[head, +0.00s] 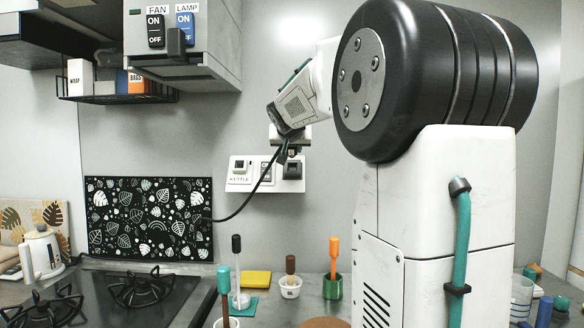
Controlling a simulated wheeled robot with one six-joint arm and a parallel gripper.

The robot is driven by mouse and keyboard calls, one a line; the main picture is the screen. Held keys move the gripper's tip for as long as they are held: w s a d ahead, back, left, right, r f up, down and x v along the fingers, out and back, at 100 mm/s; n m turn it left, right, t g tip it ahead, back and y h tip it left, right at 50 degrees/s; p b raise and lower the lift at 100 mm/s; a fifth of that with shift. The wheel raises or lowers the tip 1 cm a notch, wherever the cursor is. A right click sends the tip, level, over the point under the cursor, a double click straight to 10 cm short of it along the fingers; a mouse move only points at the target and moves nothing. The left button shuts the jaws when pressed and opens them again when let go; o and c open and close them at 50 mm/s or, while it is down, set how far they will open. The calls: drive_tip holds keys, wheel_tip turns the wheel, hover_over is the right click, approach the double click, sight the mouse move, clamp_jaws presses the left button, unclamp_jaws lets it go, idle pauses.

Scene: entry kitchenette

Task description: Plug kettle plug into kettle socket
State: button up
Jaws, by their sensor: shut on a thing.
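My gripper (287,133) is near the wall, just above the white wall plate. It is shut on the kettle plug, a small dark piece (283,156) mostly hidden by the jaws. A black cable (245,202) hangs from it, curving down and left to the patterned panel. The kettle socket (240,167) is at the left of the plate, above the label KETTLE, and shows no plug in it. The plug is above and right of this socket, apart from it. A white kettle (40,254) stands at the far left.
The plate also holds a switch (266,172) and a dark plug or fitting (292,170) at its right. A black leaf-patterned panel (150,217) stands behind the hob (105,292). Small pots with upright tools (290,287) and a yellow sponge (256,278) line the counter below.

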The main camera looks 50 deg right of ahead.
drive_tip(key=shift+w, duration=0.1)
drive_tip(key=w+a+r, duration=0.1)
drive_tip(key=w+a, duration=1)
drive_tip(key=w, duration=0.3)
drive_tip(key=shift+w+a, duration=0.35)
drive_tip(key=shift+w, duration=0.05)
idle(0.8)
drive_tip(key=w+d+f+g+y, duration=0.1)
drive_tip(key=w+d+f, duration=0.2)
drive_tip(key=w+d, duration=0.1)
drive_tip(key=shift+w+d+f, duration=0.15)
drive_tip(key=shift+w+d, duration=0.05)
drive_tip(key=shift+d, duration=0.45)
idle(1.6)
drive_tip(key=shift+w+d+f+g, duration=0.3)
drive_tip(key=shift+w+d+f, duration=0.8)
drive_tip(key=shift+d, duration=0.1)
idle(0.6)
drive_tip(key=o, duration=1.2)
drive_tip(key=shift+c, duration=0.2)
